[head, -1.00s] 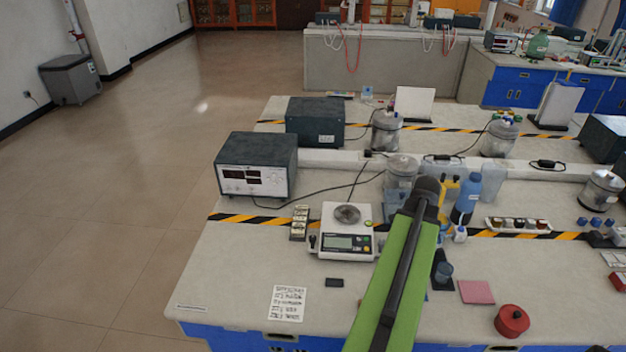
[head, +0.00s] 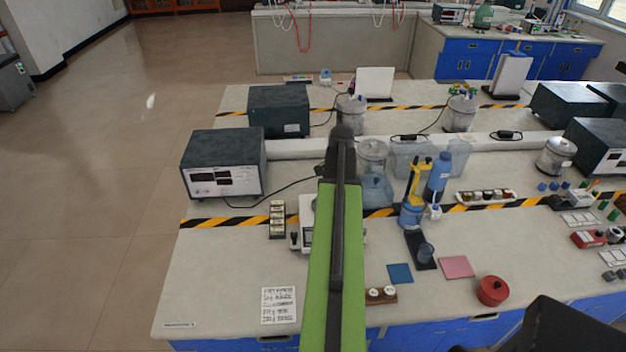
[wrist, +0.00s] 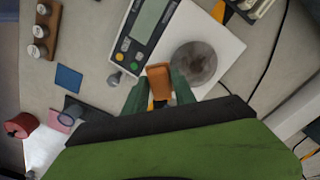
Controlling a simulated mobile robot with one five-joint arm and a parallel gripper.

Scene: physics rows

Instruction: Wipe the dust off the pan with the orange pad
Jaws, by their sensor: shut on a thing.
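The balance (wrist: 160,35) lies below my gripper in the wrist view, with its display and coloured buttons at the upper left. Its round metal pan (wrist: 194,63) shows greyish, mottled patches. My gripper (wrist: 159,84) is shut on the orange pad (wrist: 158,78) and holds it beside the pan. The pad looks apart from the pan in the picture; its height above the balance cannot be told. In the head view my green arm covers most of the balance (head: 306,215), and the pan, pad and gripper are hidden.
A row of small boxes (head: 277,218) stands left of the balance, and a blue-yellow tool (head: 413,195) right of it. A blue pad (head: 400,273), a pink pad (head: 457,267) and a red pot (head: 492,291) lie at the front right. A paper note (head: 279,305) lies front left.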

